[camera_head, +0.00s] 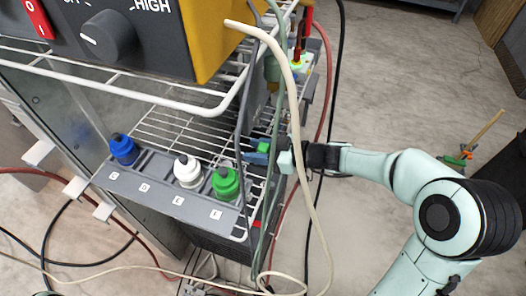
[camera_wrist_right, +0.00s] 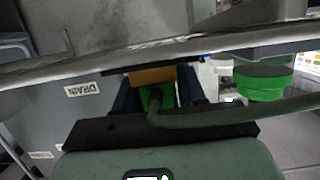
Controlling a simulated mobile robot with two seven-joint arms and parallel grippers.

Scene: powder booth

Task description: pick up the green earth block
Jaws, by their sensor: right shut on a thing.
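My right gripper (camera_head: 264,155) reaches in from the right at the side of the wire shelf. Its blue fingers are shut on the green earth block, of which a small green part (camera_head: 265,145) shows in the head view. In the right wrist view the block (camera_wrist_right: 157,97) sits between the two dark blue fingers of the gripper (camera_wrist_right: 156,90), partly hidden by a dark green cable. A yellow-orange surface shows just beyond it. I cannot tell whether the block touches what is behind it. My left gripper is not in view.
A grey lettered rail (camera_head: 150,189) on the wire shelf (camera_head: 180,130) carries blue (camera_head: 123,149), white (camera_head: 187,171) and green (camera_head: 225,183) capped pieces. A cream cable (camera_head: 296,110) hangs close to my gripper. A yellow-and-grey box (camera_head: 205,40) stands above.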

